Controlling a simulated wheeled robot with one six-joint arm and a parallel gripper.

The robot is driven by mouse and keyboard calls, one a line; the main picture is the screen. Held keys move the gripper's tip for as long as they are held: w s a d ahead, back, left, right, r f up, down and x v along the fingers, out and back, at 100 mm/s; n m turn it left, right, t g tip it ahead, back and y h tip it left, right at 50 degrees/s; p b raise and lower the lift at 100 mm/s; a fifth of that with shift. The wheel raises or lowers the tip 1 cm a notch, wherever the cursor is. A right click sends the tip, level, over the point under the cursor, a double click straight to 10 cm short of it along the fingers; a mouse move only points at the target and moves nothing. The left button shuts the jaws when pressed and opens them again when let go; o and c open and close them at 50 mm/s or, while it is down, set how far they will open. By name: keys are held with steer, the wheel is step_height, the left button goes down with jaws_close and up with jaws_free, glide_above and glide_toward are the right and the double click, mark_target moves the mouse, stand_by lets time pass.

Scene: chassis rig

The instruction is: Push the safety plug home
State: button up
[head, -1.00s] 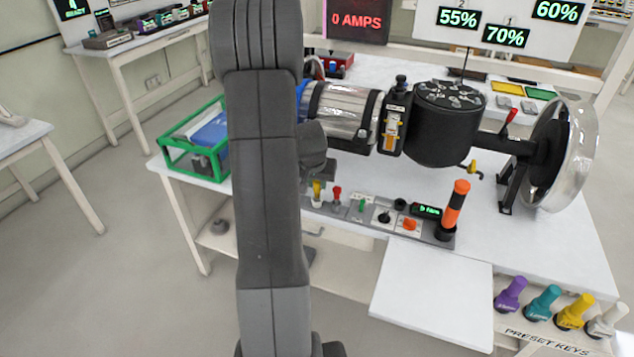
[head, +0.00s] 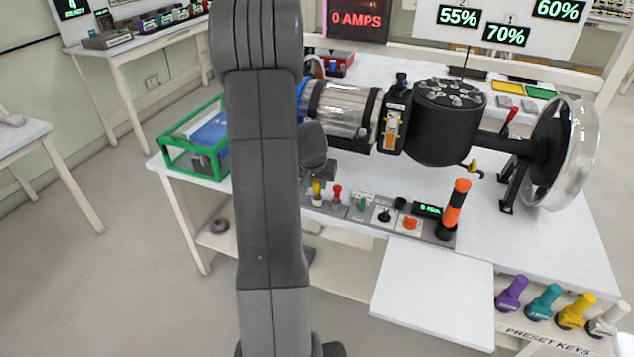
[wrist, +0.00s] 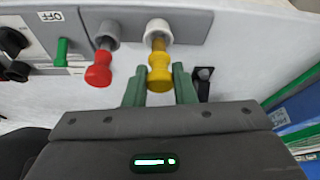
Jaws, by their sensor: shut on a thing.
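A yellow plug (wrist: 160,70) stands in a pale round socket (wrist: 158,28) on a grey panel in the wrist view. I take it to be the safety plug. My gripper (wrist: 160,86) has one green finger on each side of its yellow body and is shut on it. How deep the plug sits cannot be told. In the head view the plug (head: 317,188) shows just right of my arm, which hides my gripper.
The grey panel also carries a green lever (head: 362,203), an orange knob (head: 410,223) and an orange-and-black handle (head: 456,204). A black and chrome motor assembly (head: 445,122) stands behind. A green-framed bin (head: 196,140) is at left. The front shelf (head: 432,293) is bare.

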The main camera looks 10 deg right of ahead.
steer(key=shift+f+b, duration=1.4)
steer(key=shift+b, duration=0.1)
stand_by(0.5)
steer(key=o, duration=1)
steer(key=shift+o, duration=0.2)
steer(key=v, duration=1.3)
steer(key=shift+r+p, duration=0.3)
steer(key=shift+r, duration=0.15)
